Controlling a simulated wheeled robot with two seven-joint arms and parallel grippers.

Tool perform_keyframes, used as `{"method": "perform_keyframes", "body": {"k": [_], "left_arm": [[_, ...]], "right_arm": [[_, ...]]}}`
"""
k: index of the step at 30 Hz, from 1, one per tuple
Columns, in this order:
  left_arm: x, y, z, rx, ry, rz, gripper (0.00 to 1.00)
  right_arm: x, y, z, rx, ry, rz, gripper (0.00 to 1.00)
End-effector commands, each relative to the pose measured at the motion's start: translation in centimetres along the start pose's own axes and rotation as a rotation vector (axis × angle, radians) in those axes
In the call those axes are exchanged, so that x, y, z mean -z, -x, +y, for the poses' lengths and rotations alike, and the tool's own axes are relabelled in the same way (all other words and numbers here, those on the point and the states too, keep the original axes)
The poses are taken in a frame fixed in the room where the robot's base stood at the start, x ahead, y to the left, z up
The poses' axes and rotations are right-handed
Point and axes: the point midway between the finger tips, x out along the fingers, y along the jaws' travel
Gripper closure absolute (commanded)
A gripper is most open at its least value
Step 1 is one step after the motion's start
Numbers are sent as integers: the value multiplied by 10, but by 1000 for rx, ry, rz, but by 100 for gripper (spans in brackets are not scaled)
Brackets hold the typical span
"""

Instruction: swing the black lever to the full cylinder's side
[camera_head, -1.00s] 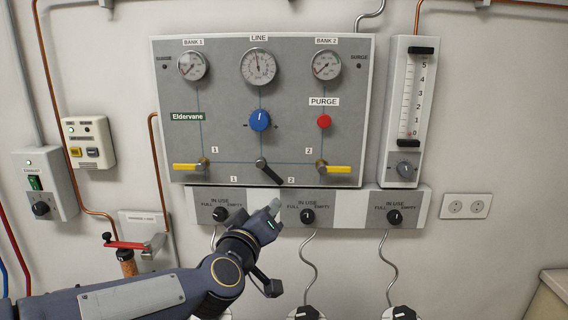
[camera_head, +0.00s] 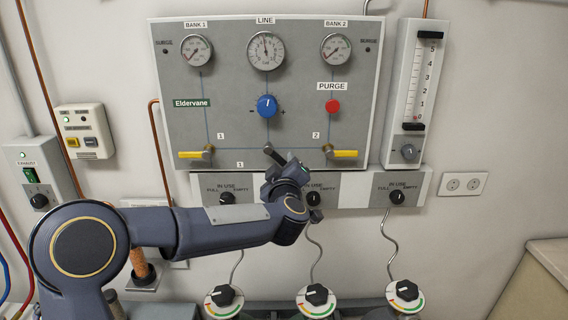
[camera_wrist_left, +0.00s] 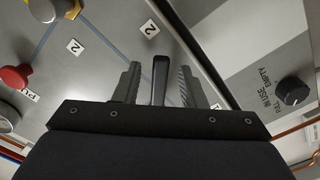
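The black lever (camera_head: 275,154) sits at the bottom middle of the grey gas panel (camera_head: 180,110). It slants down to the right from its pivot, towards the side marked 2. My left gripper (camera_head: 280,170) is at the lever's lower end, and its fingers are mostly hidden there in the head view. In the left wrist view the lever (camera_wrist_left: 160,80) stands between the two grey fingers (camera_wrist_left: 158,85), which are apart, with a gap visible on both sides. Several cylinder tops (camera_head: 316,296) show below; I cannot tell which is full. My right gripper is not in view.
Yellow-handled valves (camera_head: 193,154) and (camera_head: 343,153) flank the lever. A blue knob (camera_head: 266,106) and red purge button (camera_head: 332,106) sit above. IN USE knobs (camera_head: 396,197) line the strip just below, close to my left gripper. A flowmeter (camera_head: 412,90) stands at right.

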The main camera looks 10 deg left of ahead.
Motion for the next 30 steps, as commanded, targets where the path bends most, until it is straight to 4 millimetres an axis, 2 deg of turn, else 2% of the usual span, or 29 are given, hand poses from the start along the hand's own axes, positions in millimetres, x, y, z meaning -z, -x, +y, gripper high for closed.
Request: {"method": "perform_keyframes", "body": {"k": [8, 16, 30], "left_arm": [[0, -2, 0, 0, 0, 0, 64], [0, -1, 0, 0, 0, 0, 99], [6, -2, -7, 0, -27, 2, 100]], "right_arm": [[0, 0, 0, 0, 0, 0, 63], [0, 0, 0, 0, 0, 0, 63], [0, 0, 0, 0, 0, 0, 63]]}}
